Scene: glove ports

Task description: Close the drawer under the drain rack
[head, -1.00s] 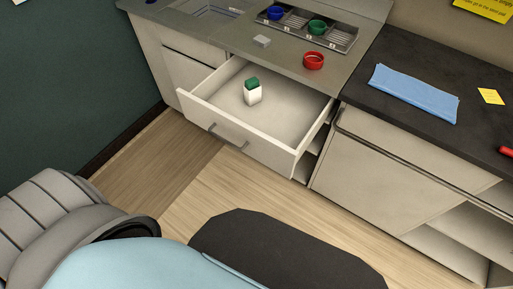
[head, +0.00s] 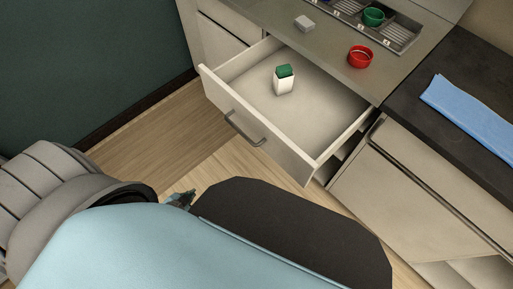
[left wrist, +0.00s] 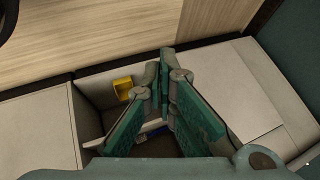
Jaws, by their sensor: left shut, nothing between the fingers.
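The drawer (head: 262,137) under the drain rack (head: 398,32) is pulled out, with its bar handle (head: 243,128) facing me. A white carton with a green top (head: 284,81) stands inside it. My left gripper (head: 181,197) shows small in the head view, beyond my own body, low and to the left of the drawer front and apart from it. In the left wrist view its green-padded fingers (left wrist: 168,62) come together at the tips with nothing between them. My right gripper is not in view.
A blue cloth (head: 468,108) lies on the dark counter. The wrist view shows a yellow object (left wrist: 123,88) in a compartment. Floor before the drawer is clear.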

